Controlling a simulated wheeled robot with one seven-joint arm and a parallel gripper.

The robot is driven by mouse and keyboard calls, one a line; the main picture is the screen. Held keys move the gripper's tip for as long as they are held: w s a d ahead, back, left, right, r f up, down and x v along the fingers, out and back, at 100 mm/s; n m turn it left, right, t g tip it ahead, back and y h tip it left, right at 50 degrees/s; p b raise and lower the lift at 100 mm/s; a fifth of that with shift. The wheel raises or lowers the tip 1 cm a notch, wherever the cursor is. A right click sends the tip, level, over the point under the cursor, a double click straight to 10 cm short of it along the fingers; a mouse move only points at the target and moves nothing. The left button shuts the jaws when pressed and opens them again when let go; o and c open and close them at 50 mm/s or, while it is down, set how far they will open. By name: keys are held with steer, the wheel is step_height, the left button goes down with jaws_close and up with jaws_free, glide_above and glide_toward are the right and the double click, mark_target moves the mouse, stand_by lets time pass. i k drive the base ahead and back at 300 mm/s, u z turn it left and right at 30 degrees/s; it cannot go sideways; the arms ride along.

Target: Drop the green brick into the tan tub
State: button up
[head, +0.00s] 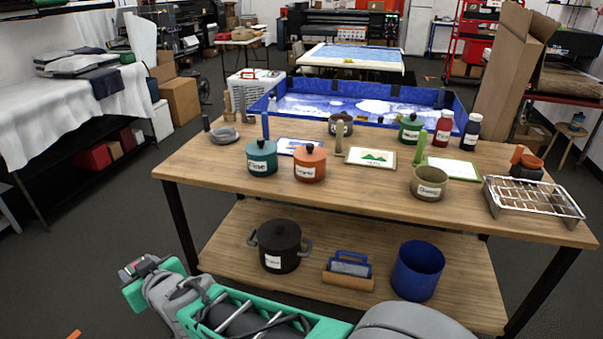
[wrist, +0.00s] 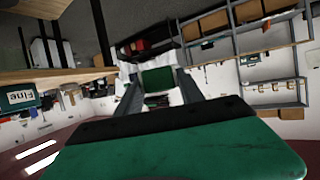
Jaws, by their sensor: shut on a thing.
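In the wrist view, a green brick (wrist: 158,79) sits between the two grey fingers of my gripper (wrist: 160,88), which is shut on it. The brick is held in the air, away from the table. The tan tub (head: 430,190) is an open, round, olive-tan container with a white label. It stands upright on the tabletop at the right front in the head view. I cannot see its inside floor clearly. In the head view my arm lies low in front of the table, and I cannot make out the fingers or the brick there.
The wooden table (head: 230,170) also bears a lidded teal pot (head: 262,160), an orange pot (head: 310,165), picture cards, bottles (head: 443,127) and a wire rack (head: 533,200). Its lower shelf holds a black pot (head: 280,245) and a blue bin (head: 417,272).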

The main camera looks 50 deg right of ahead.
mark_target(432, 193)
steer(key=z, duration=0.05)
steer(key=k, duration=0.25)
steer(key=z, duration=1.25)
steer(key=i, duration=0.75)
